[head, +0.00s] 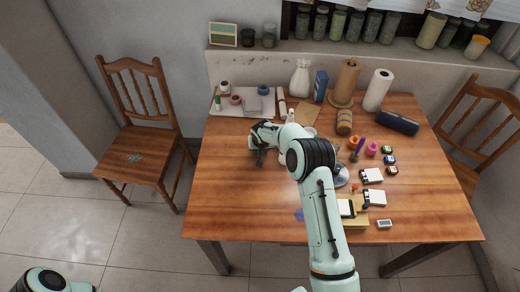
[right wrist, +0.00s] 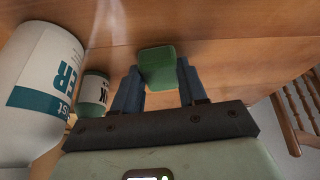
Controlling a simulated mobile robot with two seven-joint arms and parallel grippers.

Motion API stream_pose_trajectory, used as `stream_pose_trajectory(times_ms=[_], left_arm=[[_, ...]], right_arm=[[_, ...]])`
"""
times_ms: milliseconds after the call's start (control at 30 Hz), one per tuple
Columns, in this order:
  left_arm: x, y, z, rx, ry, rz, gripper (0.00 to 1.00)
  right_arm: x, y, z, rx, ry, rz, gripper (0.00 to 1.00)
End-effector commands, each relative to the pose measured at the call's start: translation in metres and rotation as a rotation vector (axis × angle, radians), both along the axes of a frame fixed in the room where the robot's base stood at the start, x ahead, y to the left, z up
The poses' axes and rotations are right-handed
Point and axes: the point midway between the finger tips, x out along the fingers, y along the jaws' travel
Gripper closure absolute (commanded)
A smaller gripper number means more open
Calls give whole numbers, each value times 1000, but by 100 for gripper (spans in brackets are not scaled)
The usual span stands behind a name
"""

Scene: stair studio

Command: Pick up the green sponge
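The green sponge (right wrist: 157,67) is in the right wrist view, a small green block between the two dark fingers of my right gripper (right wrist: 158,85). Both fingers lie against its sides, and its far end sticks out past their tips. In the head view my right gripper (head: 259,157) is low over the left part of the wooden table, and I cannot make out the sponge there. Whether the sponge still touches the table is unclear. My left gripper is out of frame; only part of my left arm shows at the bottom left.
In the right wrist view a large white labelled bottle (right wrist: 38,85) and a smaller green-and-white container (right wrist: 93,92) stand close on the left. In the head view a tray (head: 265,109) with small items lies behind. Several small objects crowd the table's right half. The left front is clear.

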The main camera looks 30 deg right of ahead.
Motion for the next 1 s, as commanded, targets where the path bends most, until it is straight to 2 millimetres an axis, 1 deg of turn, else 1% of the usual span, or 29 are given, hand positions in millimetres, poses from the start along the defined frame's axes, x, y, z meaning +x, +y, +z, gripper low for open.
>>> stream_pose_trajectory(times_ms=[33,67,333,467,567,667,900,1000], left_arm=[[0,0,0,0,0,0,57],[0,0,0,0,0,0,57],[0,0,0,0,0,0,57],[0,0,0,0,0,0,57],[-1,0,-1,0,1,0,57],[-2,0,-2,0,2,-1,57],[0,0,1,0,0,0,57],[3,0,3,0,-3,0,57]], right_arm=[[0,0,0,-1,0,0,80],[0,0,0,-1,0,0,87],[0,0,1,0,0,0,87],[1,0,10,-1,-3,-1,87],[1,0,26,-1,-4,-1,87],[1,0,50,-1,-6,-1,87],[1,0,122,-1,-6,1,87],[1,0,148,0,-6,0,87]])
